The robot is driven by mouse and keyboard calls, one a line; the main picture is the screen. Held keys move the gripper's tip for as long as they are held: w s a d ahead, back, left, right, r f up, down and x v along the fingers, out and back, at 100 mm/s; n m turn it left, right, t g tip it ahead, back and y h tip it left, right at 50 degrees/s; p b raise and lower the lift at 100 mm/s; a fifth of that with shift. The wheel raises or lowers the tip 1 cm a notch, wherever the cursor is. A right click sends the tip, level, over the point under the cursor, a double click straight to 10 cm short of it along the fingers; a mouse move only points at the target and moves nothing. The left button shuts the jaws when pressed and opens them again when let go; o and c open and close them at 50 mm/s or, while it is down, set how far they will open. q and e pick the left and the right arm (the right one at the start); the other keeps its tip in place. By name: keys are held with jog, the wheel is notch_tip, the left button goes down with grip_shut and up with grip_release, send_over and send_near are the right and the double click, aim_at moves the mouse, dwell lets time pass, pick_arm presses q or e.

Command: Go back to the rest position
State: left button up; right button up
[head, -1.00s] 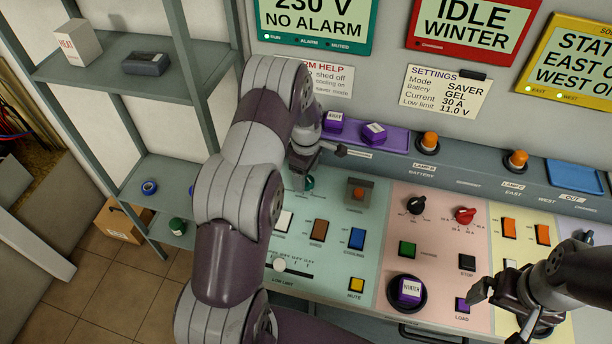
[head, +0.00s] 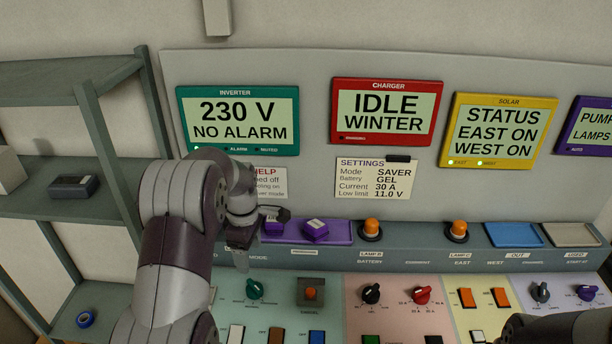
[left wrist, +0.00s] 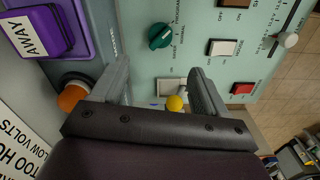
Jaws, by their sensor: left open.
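My left gripper (head: 240,258) hangs in front of the panel's upper ledge, just left of the purple tray (head: 345,232). Its jaws are open and empty. In the left wrist view the two fingers (left wrist: 160,85) stand wide apart, with a yellow-tipped switch (left wrist: 175,103) showing between them, beyond the gripper. The green mode knob (head: 255,288) is clear of the gripper, and it also shows in the left wrist view (left wrist: 160,36). Part of my right arm is at the bottom right of the head view; its gripper is out of the picture.
The control panel (head: 430,262) spans the front, with knobs, switches and orange lamps (head: 371,229). Two purple blocks (head: 315,230) sit at the purple tray. Above are the inverter display (head: 240,120) and other screens. A grey shelf (head: 40,205) stands at left, holding a dark device (head: 73,187).

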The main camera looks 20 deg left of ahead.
pick_arm(q)
jog(key=s+d+m, duration=0.6)
jog(key=s+m, duration=0.3)
jog(key=s, duration=0.1)
jog(key=s+d+r+m+t, duration=0.1)
jog(key=s+d+m, duration=0.5)
jog(key=s+m, duration=0.3)
jog(key=shift+s+r+m, duration=0.3)
jog(key=shift+s+m, duration=0.1)
jog(key=shift+s, duration=0.1)
jog(key=shift+s, duration=0.1)
